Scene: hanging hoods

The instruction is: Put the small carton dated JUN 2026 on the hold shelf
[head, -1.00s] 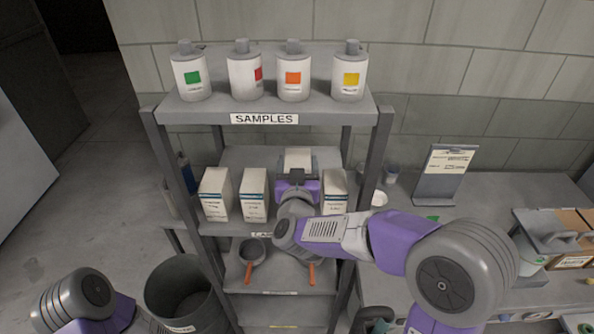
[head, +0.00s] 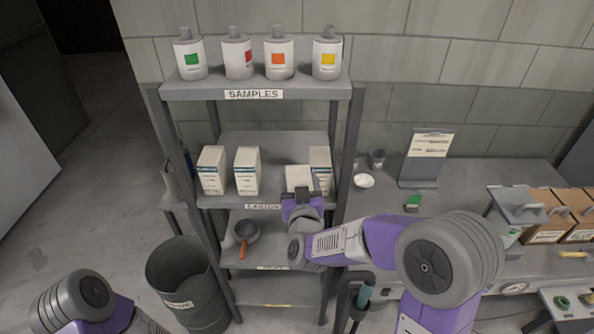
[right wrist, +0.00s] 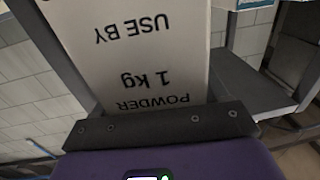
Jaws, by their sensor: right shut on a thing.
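My right gripper (head: 298,194) is shut on a white carton (head: 299,177), in front of the cartons shelf (head: 270,150). In the right wrist view the held carton (right wrist: 135,50) fills the top middle, its print upside down: POWDER, 1 kg, USE BY. Its date is out of the picture. Other white cartons with blue bands stand on that shelf: two at left (head: 211,170) (head: 247,171), and one at right (head: 320,168), partly behind the held one. No shelf label that I can read says hold. My left gripper is out of view; only part of its arm shows.
Bottles (head: 279,57) stand on the samples shelf above. A pan (head: 246,232) is on the shelf below; my right arm covers part of that shelf. The lowest shelf (head: 270,288) looks clear. A waste bin (head: 182,285) stands left. A counter with a sign (head: 427,157) is at right.

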